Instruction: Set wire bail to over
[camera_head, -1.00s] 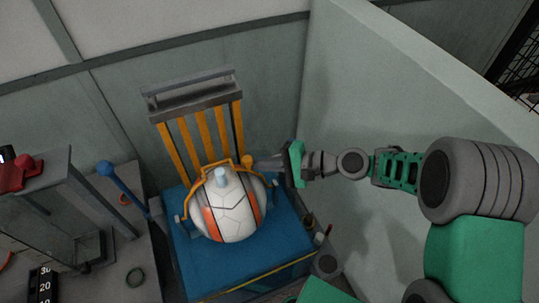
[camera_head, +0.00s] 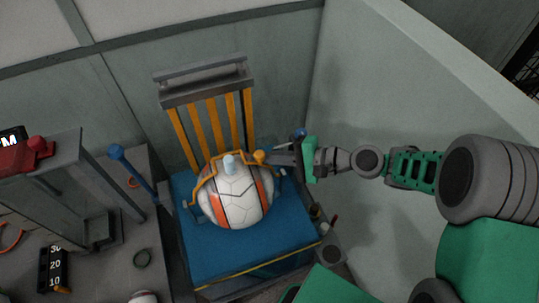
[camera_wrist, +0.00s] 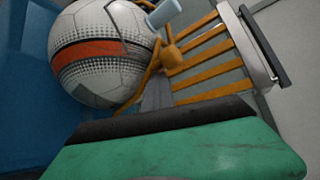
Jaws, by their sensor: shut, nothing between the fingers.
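The wire bail (camera_head: 205,172) is an orange bent wire around the back of a white ball (camera_head: 232,207) with orange-red stripes. It rises from the ball's left side and crosses behind its top to an orange knob (camera_head: 259,157). My gripper (camera_head: 272,158) is shut at the right of this knob, its tips touching or very near it. In the wrist view my gripper (camera_wrist: 158,92) has its grey tips pointing at the orange knob (camera_wrist: 171,57), with nothing seen between them. A pale cylinder (camera_head: 228,163) stands at the ball's top; it also shows in the wrist view (camera_wrist: 163,13).
The ball rests on a blue base (camera_head: 217,261). An orange slatted rack (camera_head: 213,121) with a grey top bar stands behind. A blue lever (camera_head: 133,172) and grey press frame (camera_head: 50,200) are at the left. A pale wall (camera_head: 420,90) rises behind my arm.

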